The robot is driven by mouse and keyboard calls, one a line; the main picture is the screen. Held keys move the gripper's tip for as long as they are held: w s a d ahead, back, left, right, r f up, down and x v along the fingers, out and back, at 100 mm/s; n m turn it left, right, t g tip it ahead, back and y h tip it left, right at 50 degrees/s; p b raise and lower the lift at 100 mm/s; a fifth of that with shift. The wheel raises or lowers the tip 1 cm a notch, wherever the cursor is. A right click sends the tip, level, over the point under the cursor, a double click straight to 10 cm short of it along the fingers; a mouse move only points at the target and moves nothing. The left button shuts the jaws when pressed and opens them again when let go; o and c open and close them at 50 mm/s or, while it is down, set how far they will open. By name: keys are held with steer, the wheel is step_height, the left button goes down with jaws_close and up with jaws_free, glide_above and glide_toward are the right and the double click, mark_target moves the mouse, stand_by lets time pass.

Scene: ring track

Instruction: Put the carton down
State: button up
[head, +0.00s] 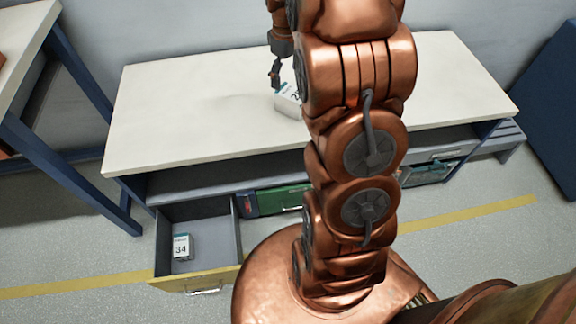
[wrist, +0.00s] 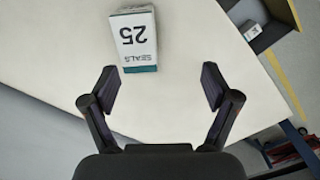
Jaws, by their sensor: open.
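The carton (wrist: 137,40), white with a teal band and marked SEALS 25, rests on the pale tabletop in the wrist view. In the head view the carton (head: 287,99) is partly hidden behind my arm. My gripper (wrist: 160,88) is open, with its fingers spread and nothing between them. The carton lies just beyond the fingertips, nearer the left finger, and looks apart from them. In the head view my gripper (head: 275,76) is small and hangs just left of the carton, over the table (head: 190,110).
An open drawer (head: 195,285) at lower left holds another white carton (head: 181,247) marked 34. A green case (head: 280,199) sits under the table. A second bench (head: 22,45) stands at left. The tabletop around the carton is bare.

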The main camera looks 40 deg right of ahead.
steer(key=s+a+r+m+g, duration=0.1)
steer(key=s+a+r, duration=0.1)
steer(key=s+a, duration=0.5)
steer(key=s+a+r+m, duration=0.1)
steer(key=s+a+r, duration=0.2)
steer(key=s+a, duration=0.65)
steer(key=s, duration=0.4)
steer(key=s+a+m+g, duration=0.1)
steer(key=s+a, duration=0.3)
steer(key=s, duration=0.4)
steer(key=shift+s+a+f, duration=0.2)
steer(key=shift+a+f, duration=0.1)
steer(key=shift+f, duration=0.15)
step_height(320, 180, up, 22)
steer(key=p, duration=2)
steer(key=shift+s+p, duration=0.35)
steer(key=shift+s, duration=0.1)
steer(key=shift+c, duration=0.3)
